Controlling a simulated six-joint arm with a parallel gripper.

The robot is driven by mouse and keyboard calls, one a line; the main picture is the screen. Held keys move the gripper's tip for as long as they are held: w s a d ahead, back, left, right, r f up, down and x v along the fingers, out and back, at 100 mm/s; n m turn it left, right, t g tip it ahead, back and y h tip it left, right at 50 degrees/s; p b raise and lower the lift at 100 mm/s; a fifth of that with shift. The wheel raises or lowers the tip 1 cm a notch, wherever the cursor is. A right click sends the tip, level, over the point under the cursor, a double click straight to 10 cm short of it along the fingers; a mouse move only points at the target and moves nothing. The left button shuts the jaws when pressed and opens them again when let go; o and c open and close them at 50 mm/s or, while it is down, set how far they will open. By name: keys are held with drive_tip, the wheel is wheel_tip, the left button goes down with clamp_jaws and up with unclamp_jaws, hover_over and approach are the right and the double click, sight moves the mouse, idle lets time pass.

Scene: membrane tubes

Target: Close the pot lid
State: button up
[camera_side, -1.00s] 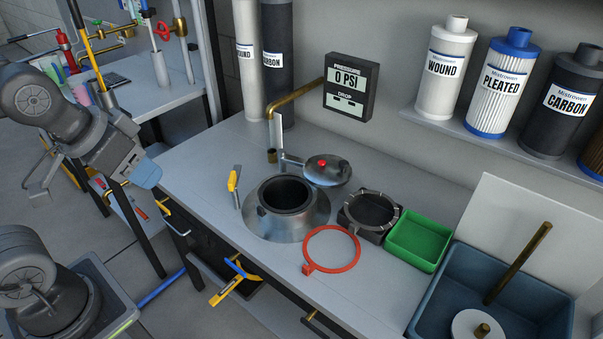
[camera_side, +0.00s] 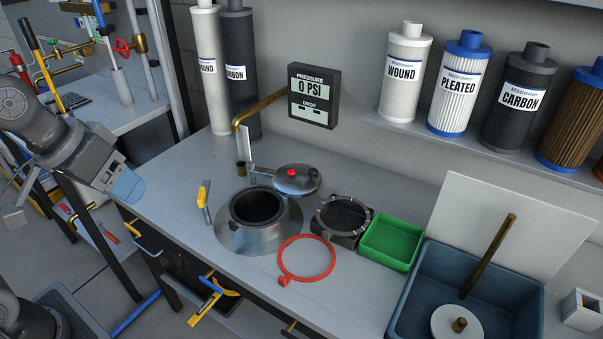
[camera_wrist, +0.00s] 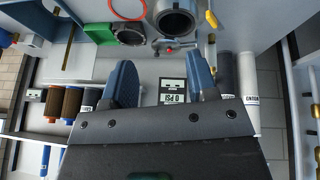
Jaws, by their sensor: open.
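The silver pot (camera_side: 258,209) is set into the grey bench, its round mouth open and dark inside. Its lid (camera_side: 300,184), metal with a red knob, is swung aside behind and right of the mouth, held on an arm. The pot mouth also shows at the top of the wrist view (camera_wrist: 177,21). My gripper (camera_wrist: 158,63) has two blue fingers spread apart with nothing between them. In the side view it is at the left, its blue end (camera_side: 127,187) clear of the pot and lid.
A yellow-handled tool (camera_side: 204,196) stands left of the pot. A red ring (camera_side: 332,262), a dark round fitting (camera_side: 340,218) and a green tray (camera_side: 392,243) lie to the right. A brass pipe (camera_side: 262,107) and pressure gauge (camera_side: 313,95) are behind.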

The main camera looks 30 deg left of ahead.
drive_tip(key=w+d+f+n+g+h, duration=0.15)
drive_tip(key=w+n+h, duration=0.35)
drive_tip(key=w, duration=0.6)
drive_tip(key=w+d+f+n+h, duration=0.1)
drive_tip(key=w+f+n+h, duration=0.2)
drive_tip(key=w+n, duration=0.6)
drive_tip(key=n+t+h, duration=0.2)
drive_tip(key=n+t, duration=0.3)
drive_tip(key=n, duration=0.5)
approach(310, 171)
drive_tip(key=x, duration=0.9)
drive_tip(key=shift+w, duration=0.1)
clamp_jaws()
